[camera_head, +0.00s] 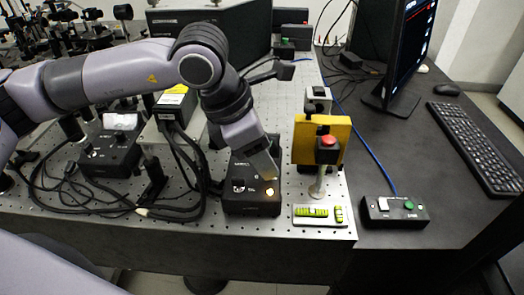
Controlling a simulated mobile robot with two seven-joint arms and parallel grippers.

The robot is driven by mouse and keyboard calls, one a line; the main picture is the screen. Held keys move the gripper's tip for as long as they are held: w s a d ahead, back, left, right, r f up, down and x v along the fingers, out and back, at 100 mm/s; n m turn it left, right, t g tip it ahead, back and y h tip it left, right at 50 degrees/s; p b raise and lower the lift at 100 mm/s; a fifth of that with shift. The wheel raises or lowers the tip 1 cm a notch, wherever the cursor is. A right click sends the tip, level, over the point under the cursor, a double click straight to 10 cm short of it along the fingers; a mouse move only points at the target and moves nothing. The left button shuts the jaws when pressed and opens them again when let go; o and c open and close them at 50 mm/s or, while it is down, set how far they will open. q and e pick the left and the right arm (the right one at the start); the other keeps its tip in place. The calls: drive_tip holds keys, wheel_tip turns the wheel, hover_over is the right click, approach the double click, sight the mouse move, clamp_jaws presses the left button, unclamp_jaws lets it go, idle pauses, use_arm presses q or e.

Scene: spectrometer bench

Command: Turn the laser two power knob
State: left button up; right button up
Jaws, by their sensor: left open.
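A black control box (236,205) sits near the front edge of the perforated bench, with a small lit yellowish round spot at the right of its face. My left gripper (264,172) comes down from above over the upper right of this box, close to the lit spot. It is open, with nothing visible between its fingers. It hides part of the box top, so I cannot tell if it touches a knob. A second black box (110,157) with a white meter stands farther left. I cannot read which box is laser two. My right gripper is not in view.
A yellow bracket with a red button (327,142) stands just right of my gripper. A switch box (395,212), keyboard (482,150) and monitor are on the dark table. Cables tangle left of the box.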

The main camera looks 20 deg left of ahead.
use_arm(q)
clamp_jaws()
drive_tip(key=shift+w+f+m+b, duration=0.1)
drive_tip(key=shift+f+m+b, duration=0.1)
drive_tip(key=shift+m+b, duration=0.55)
drive_tip(key=m+g+b, duration=0.1)
drive_tip(key=m+b, duration=0.1)
drive_tip(key=m, duration=0.1)
drive_tip(key=shift+w+r+h, duration=0.1)
drive_tip(key=shift+h, duration=0.3)
drive_tip(key=shift+r+m+g, duration=0.15)
drive_tip(key=shift+m+g, duration=0.25)
drive_tip(key=shift+m, duration=0.05)
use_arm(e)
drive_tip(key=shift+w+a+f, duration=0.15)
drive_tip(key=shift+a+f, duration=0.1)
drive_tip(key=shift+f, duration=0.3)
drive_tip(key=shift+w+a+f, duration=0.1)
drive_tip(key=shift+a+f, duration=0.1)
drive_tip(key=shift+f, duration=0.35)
use_arm(q)
unclamp_jaws()
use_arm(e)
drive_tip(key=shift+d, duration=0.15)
use_arm(q)
drive_tip(key=v, duration=0.7)
